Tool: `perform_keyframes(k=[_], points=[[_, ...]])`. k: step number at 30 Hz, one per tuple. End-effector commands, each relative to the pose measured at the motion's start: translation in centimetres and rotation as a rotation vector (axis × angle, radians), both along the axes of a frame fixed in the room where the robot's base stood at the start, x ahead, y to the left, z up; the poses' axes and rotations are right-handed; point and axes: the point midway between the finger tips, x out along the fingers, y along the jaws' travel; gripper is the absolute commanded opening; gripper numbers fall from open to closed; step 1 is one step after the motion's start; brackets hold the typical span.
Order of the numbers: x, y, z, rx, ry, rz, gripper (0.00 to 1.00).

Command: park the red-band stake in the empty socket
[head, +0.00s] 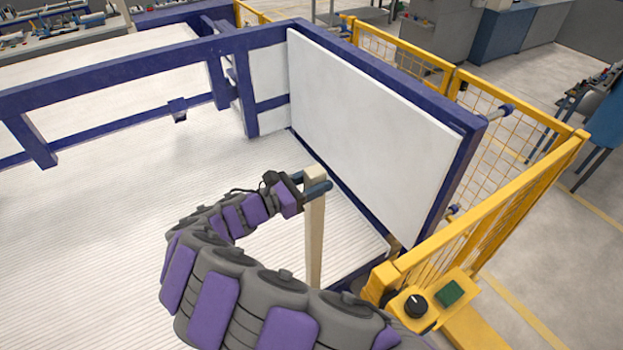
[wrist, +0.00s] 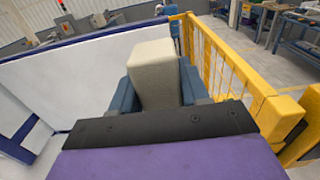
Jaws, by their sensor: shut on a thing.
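My gripper (head: 317,187) is shut on a tall beige stake (head: 315,235), near its top end. The stake stands about upright in the head view, close to the white panel. Its lower end is hidden behind my arm. In the wrist view the stake (wrist: 156,75) sits between the two blue-grey fingers, its pale top end toward the far side. I see no red band on the visible part of the stake, and no socket shows in either view.
A white panel (head: 365,120) in a blue frame stands just behind the gripper. A yellow mesh fence (head: 480,215) with a control box (head: 432,300) is at the right. The pale ribbed floor (head: 90,240) at left is clear. A blue rail (head: 110,75) crosses the back left.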

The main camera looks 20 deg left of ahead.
Motion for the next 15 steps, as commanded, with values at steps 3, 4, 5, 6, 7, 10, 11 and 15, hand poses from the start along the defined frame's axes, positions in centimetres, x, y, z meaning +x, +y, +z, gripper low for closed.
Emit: perform_keyframes(k=[3,4,5,6,7,10,11,15], points=[[0.03,0.31,0.03,-0.001,-0.002,0.002,0.0],[0.02,0.38,0.01,-0.001,-0.002,0.003,0.0],[0.02,0.43,-0.01,-0.002,-0.001,0.003,0.0],[0.02,0.48,-0.02,-0.003,-0.002,0.003,0.0],[0.02,0.52,-0.03,-0.003,-0.002,0.003,0.0],[0.02,0.51,-0.09,-0.003,-0.002,0.003,0.0],[0.02,0.47,-0.13,-0.003,-0.002,0.003,0.0],[0.03,0.2,-0.43,-0.003,-0.002,0.001,0.0]])
